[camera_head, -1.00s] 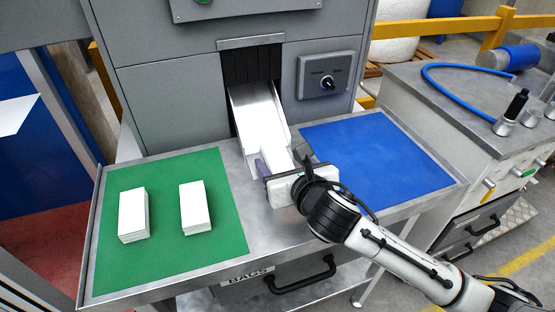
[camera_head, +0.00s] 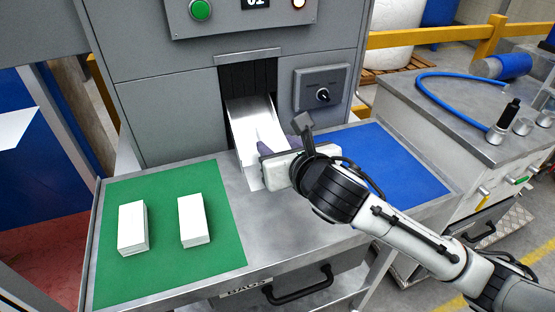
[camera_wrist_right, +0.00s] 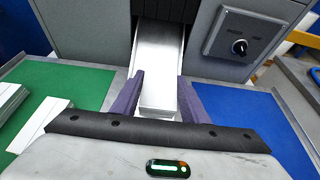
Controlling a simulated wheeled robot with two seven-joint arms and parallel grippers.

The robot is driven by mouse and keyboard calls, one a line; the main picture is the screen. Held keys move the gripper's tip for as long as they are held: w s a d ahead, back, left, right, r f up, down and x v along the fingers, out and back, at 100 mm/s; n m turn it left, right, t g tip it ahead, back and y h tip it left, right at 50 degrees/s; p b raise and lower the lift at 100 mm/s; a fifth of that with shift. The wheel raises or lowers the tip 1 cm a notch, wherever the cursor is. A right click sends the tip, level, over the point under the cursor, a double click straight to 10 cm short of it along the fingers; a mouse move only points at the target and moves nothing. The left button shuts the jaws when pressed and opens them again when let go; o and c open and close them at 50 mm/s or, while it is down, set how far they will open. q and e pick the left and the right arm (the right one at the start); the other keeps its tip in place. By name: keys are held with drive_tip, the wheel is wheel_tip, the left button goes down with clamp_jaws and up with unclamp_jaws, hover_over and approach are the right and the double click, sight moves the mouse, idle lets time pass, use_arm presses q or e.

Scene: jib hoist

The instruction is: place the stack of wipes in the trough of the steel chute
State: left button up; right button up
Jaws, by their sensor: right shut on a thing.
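The steel chute (camera_head: 250,112) slopes out of the dark opening of the grey machine; its trough also shows in the wrist view (camera_wrist_right: 160,45). My right gripper (camera_head: 280,147) is over the lower part of the chute. In the wrist view its two purple fingers (camera_wrist_right: 158,97) are shut on a white stack of wipes (camera_wrist_right: 158,90), which lines up with the trough. I cannot tell whether the stack touches the trough floor. In the head view the held stack is mostly hidden by the gripper and hard to tell from the bright chute. My left gripper is not in view.
Two white stacks (camera_head: 132,228) (camera_head: 194,220) stand on the green mat (camera_head: 165,185) at left. The blue mat (camera_head: 385,150) at right looks bare. A control box with a knob (camera_head: 322,90) is on the machine, right of the chute.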

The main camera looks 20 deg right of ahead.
drive_tip(key=r, duration=0.2)
drive_tip(key=s+d+r, duration=0.1)
drive_tip(key=r, duration=0.1)
drive_tip(key=s+d+r, duration=0.1)
drive_tip(key=r, duration=0.2)
drive_tip(key=shift+s, duration=0.15)
drive_tip(key=s+r, duration=0.1)
drive_tip(key=s+d+r, duration=0.2)
drive_tip(key=s, duration=0.1)
drive_tip(key=shift+s+r, duration=0.1)
drive_tip(key=shift+r, duration=0.25)
